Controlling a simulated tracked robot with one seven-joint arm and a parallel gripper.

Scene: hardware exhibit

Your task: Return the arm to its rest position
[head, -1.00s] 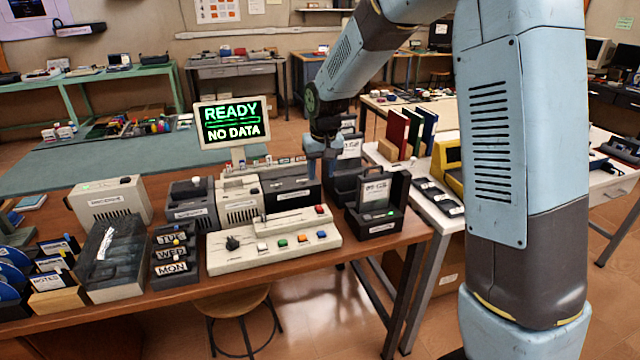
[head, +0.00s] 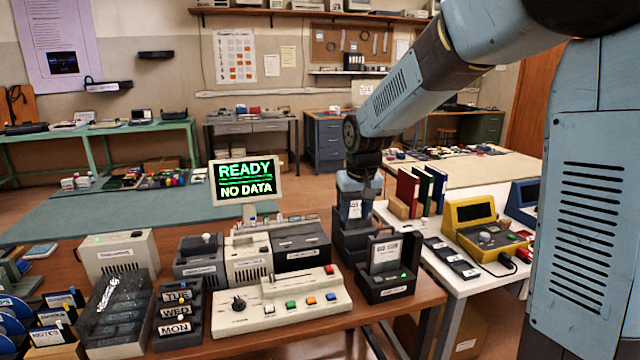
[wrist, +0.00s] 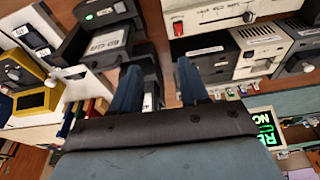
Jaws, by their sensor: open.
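My gripper (head: 358,192) hangs from my blue and grey arm at the back right of the wooden workbench (head: 300,335). In the head view it overlaps a black stand (head: 352,245) with a white-labelled item in it; whether they touch is unclear. In the wrist view my gripper (wrist: 158,78) has its two blue fingers apart. A labelled piece (wrist: 148,102) shows behind the gap, and nothing is clearly held. The finger ends are hard to make out in the head view.
A black dock (head: 388,288) with a labelled cartridge and a green light stands right of the gripper's base area. Near it are the cream console (head: 280,305), the READY / NO DATA screen (head: 245,182) and coloured binders (head: 420,188). A yellow device (head: 485,230) stands on the white table.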

